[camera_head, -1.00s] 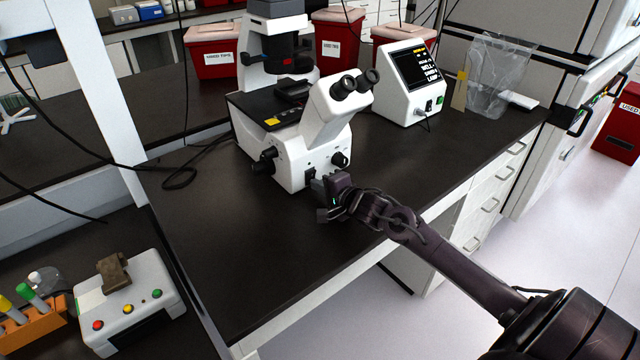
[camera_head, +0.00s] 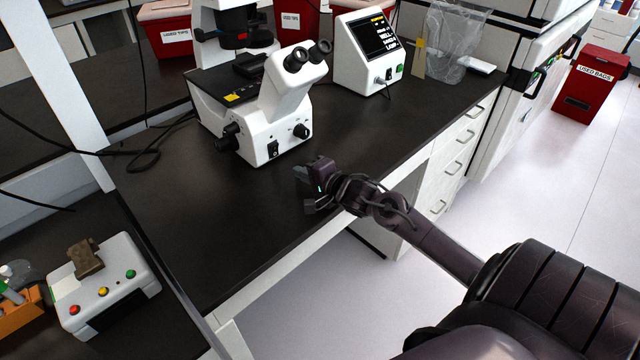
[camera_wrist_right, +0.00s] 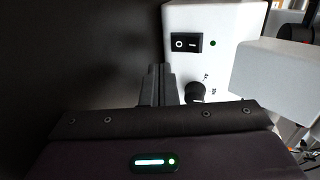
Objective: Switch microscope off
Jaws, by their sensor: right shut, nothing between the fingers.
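The white microscope (camera_head: 285,97) stands on the dark bench, its eyepieces toward the right. Its black rocker switch (camera_head: 273,148) is low on the front face. In the right wrist view the switch (camera_wrist_right: 186,43) shows a circle mark at its left end, with a small green indicator (camera_wrist_right: 213,43) beside it; I cannot tell whether it is lit. My right gripper (camera_head: 301,174) is in front of the microscope, low over the bench, apart from the switch. Its fingers (camera_wrist_right: 164,86) are shut and empty. My left gripper is out of view.
A white box with a screen (camera_head: 366,50) stands behind the microscope to the right, near a clear bag (camera_head: 455,40). A button box (camera_head: 105,290) sits at lower left. Black cables (camera_head: 140,155) lie left of the microscope. The bench front is clear.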

